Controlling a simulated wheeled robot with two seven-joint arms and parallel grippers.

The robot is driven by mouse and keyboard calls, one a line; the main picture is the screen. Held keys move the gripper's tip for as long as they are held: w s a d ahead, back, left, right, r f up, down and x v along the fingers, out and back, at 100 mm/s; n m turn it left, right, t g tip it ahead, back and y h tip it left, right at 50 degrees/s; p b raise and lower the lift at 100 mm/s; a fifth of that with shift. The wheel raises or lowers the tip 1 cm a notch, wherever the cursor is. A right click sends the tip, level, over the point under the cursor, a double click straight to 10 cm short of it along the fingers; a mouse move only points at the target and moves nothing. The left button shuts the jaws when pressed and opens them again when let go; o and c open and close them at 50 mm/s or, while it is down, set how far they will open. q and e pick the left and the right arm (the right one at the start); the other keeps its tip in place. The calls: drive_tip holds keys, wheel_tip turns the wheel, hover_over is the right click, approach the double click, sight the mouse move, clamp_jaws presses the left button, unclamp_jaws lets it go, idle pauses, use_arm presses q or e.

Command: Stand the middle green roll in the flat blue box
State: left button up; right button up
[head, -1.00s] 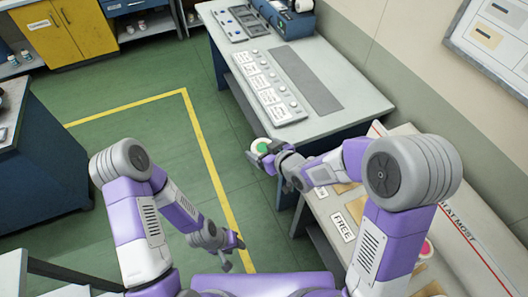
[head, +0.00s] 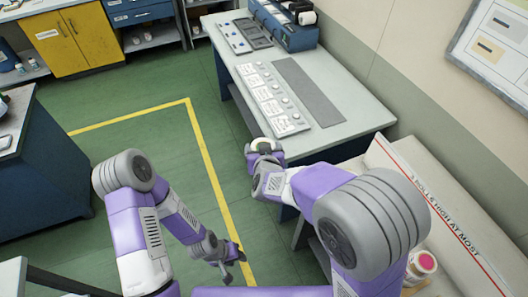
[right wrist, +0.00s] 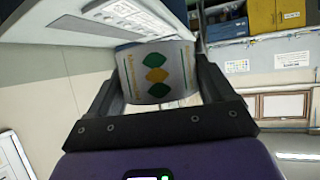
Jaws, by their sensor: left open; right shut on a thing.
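My right gripper (head: 264,155) is shut on a white roll (head: 265,144), held beside the near left corner of the grey worktable. In the right wrist view the roll (right wrist: 157,72) sits between the two fingers and bears green and yellow diamond marks on its side. My left gripper (head: 230,262) is open and empty, low over the green floor near the yellow line. I cannot make out the flat blue box for certain in either view.
The grey worktable (head: 352,105) carries a panel of labelled cards (head: 268,98), dark trays (head: 243,35) and a blue machine (head: 285,22). A pink-topped roll (head: 421,264) stands on the bench at right. Open green floor (head: 150,125) lies left of the table.

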drive_tip(key=shift+w+r+m+h, duration=0.1)
drive_tip(key=shift+r+m+h, duration=0.25)
drive_tip(key=shift+m+h, duration=0.05)
drive_tip(key=shift+d+f+n+y, duration=0.3)
drive_tip(key=shift+f+n+y, duration=0.2)
drive_tip(key=shift+n+y, duration=0.2)
drive_tip(key=shift+s+d+f+n+g+y, duration=0.15)
drive_tip(key=shift+f+n+y, duration=0.15)
drive_tip(key=shift+n+y, duration=0.25)
drive_tip(key=shift+s+d+f+n+g+y, duration=0.1)
drive_tip(key=shift+f+n+g+y, duration=0.15)
drive_tip(key=shift+n+y, duration=0.3)
drive_tip(key=shift+s+d+f+n+g+y, duration=0.1)
drive_tip(key=shift+f+n+y, duration=0.2)
drive_tip(key=shift+n+y, duration=0.25)
wheel_tip(320, 180, down, 7)
drive_tip(key=s+d+n+g+y, duration=0.2)
drive_tip(key=n+g+y, duration=0.5)
drive_tip(key=n+g, duration=0.3)
drive_tip(key=shift+d+n, duration=0.25)
drive_tip(key=shift+n, duration=0.9)
